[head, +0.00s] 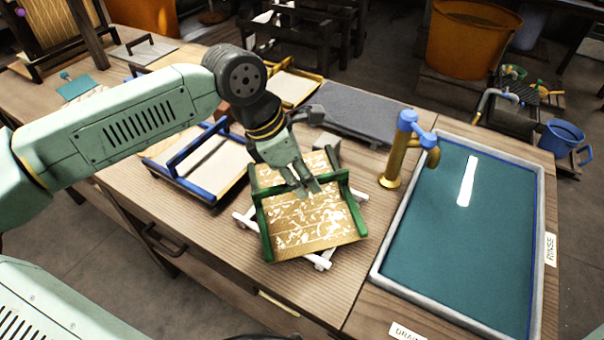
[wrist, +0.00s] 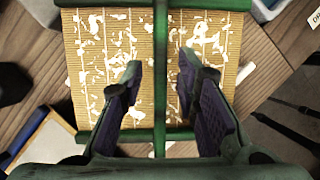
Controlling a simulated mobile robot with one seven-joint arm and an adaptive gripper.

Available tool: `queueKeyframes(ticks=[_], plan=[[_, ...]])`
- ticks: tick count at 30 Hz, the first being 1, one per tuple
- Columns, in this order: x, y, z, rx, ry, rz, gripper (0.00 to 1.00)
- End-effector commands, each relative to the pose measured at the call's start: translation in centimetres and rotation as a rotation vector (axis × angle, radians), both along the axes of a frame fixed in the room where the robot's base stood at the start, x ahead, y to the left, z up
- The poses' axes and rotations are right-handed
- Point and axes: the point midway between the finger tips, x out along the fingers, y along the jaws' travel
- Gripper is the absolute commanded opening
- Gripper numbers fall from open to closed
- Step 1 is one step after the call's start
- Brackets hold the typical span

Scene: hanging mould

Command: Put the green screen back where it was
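The green screen (head: 305,226) is a tan slatted panel with green side rails and a green crossbar handle, spotted with white patches. In the head view it rests on a white stand (head: 322,263) on the wooden bench, turned at an angle to it. In the wrist view the screen (wrist: 85,50) fills the middle, its green crossbar (wrist: 161,60) running between my fingers. My gripper (head: 304,188) is over the screen; its fingers (wrist: 158,75) are apart, one on each side of the bar, with gaps showing. Whether the fingers touch the panel cannot be told.
A blue-framed screen (head: 187,180) lies left on the bench (head: 225,235). A yellow-framed screen (head: 290,84) and a grey pad (head: 360,112) lie behind. A brass tap (head: 393,165) with a blue handle stands right, beside the teal rinse basin (head: 440,240). The front bench strip is clear.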

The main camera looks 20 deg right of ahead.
Motion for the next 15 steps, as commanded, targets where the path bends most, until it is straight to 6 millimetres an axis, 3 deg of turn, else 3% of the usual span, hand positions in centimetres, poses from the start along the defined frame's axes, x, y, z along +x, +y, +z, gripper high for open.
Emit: queueKeyframes(ticks=[6, 15], plan=[[0.3, 0.6, 2.3, -0.001, -0.004, 0.005, 0.29], [0.5, 3.2, 8.7, -0.001, -0.002, 0.003, 0.29]])
